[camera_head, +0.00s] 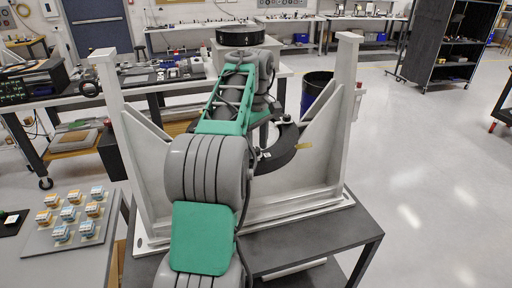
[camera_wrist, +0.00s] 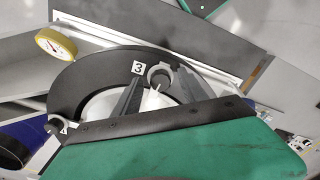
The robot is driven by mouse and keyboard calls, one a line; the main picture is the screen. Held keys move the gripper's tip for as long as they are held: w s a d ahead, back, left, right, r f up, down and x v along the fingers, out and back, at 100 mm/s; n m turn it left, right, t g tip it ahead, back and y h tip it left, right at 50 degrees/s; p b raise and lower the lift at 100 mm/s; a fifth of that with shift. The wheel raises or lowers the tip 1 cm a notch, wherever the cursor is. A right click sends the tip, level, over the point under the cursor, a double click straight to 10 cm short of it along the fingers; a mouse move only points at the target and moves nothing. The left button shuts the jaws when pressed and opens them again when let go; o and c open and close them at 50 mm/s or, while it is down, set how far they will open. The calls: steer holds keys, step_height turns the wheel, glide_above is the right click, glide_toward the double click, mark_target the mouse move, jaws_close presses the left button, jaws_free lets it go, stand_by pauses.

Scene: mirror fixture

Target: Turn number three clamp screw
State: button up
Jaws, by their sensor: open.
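The number 3 label (camera_wrist: 137,67), a white tag with a black digit, sits on the black ring of the mirror fixture (camera_wrist: 90,80) in the wrist view. Just right of the label is a round grey clamp screw (camera_wrist: 160,70) in a dark mount. My gripper (camera_wrist: 160,80) has its two dark fingers apart, one on each side below the screw; contact cannot be told. In the head view the black ring (camera_head: 285,152) shows between the fixture's grey uprights, partly hidden by my arm. My gripper cannot be made out there.
Another labelled clamp (camera_wrist: 57,125) is at the ring's lower left. The tall grey frame (camera_head: 335,130) flanks the ring. A side table (camera_head: 50,245) holds several small boxes. Open floor lies at right.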

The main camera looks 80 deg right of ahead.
jaws_close()
stand_by(0.6)
